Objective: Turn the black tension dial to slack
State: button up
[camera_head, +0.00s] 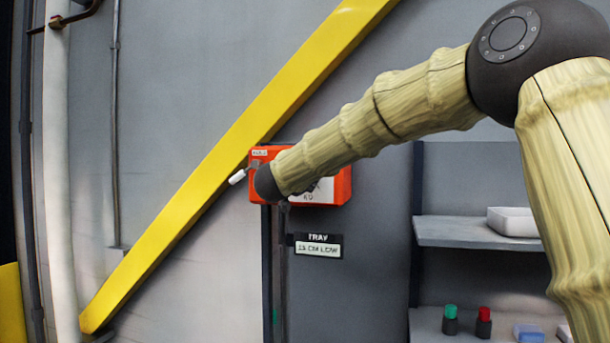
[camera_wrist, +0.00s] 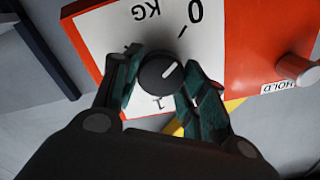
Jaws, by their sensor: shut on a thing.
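The black tension dial (camera_wrist: 158,76) shows in the wrist view as a round knob with a white pointer line toward the upper right. It sits on a white plate (camera_wrist: 105,38) marked "0" and "KG" on the face of an orange box. In the head view my arm covers the dial and much of the orange box (camera_head: 341,187). My gripper (camera_wrist: 158,85) has a finger on each side of the dial and is shut on it. No "slack" mark can be read.
A lever with a pale handle (camera_wrist: 295,68) sticks out of the box beside a "HOLD" label. A yellow diagonal beam (camera_head: 235,150) runs close by on the left. A "TRAY" sign (camera_head: 318,245) hangs below. A shelf (camera_head: 470,236) with a white tray stands at right.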

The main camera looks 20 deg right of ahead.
jog(key=shift+r+n, duration=0.1)
jog(key=shift+n, duration=0.3)
jog(key=o, duration=1)
jog(key=shift+w+d, duration=0.1)
jog(key=v, duration=1.2)
jog(key=shift+w, duration=0.1)
